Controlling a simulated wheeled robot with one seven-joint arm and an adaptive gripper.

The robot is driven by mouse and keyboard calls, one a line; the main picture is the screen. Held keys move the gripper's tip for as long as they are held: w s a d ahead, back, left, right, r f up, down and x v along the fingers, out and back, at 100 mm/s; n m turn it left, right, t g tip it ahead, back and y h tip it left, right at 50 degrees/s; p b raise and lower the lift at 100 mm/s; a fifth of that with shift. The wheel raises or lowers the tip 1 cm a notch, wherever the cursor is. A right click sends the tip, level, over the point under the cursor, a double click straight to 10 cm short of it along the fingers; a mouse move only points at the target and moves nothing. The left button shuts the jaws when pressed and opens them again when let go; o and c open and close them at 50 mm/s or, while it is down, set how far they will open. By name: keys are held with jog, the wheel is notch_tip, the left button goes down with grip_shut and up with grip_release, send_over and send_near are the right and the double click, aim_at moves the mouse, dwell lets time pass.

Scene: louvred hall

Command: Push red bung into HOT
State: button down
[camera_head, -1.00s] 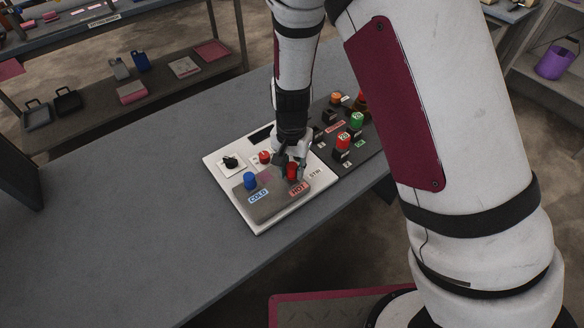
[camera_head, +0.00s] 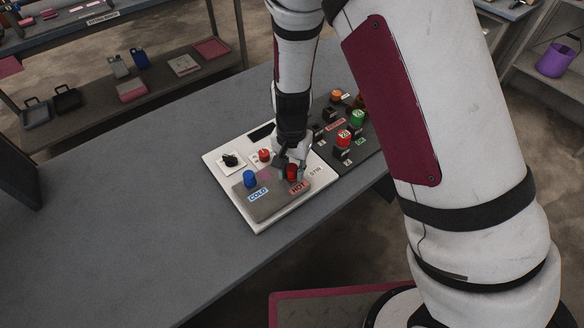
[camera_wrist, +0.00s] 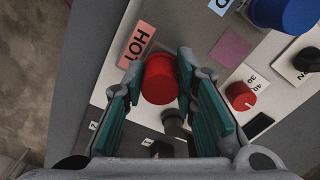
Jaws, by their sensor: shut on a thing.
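The red bung (camera_head: 291,172) is at the HOT label (camera_head: 298,187) on the grey plate of the white panel (camera_head: 262,222). My gripper (camera_head: 290,163) points down over it with its fingers around it. In the wrist view the red bung (camera_wrist: 159,79) lies between the two teal finger pads, just beside the pink HOT label (camera_wrist: 137,44). The hole under it is hidden, so I cannot tell how deep it sits. A blue bung (camera_head: 250,178) stands at the COLD label (camera_head: 258,195), left of my gripper.
A red knob (camera_head: 264,155) and a black knob (camera_head: 230,160) sit on the panel's far side. A dark board (camera_head: 352,150) with red, green and orange capped pieces adjoins it at the right. The table (camera_head: 130,215) is clear to the left.

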aim_at(292, 167)
jog(key=c, duration=1.2)
grip_release()
jog(key=shift+r+p, duration=1.05)
jog(key=shift+r, duration=1.45)
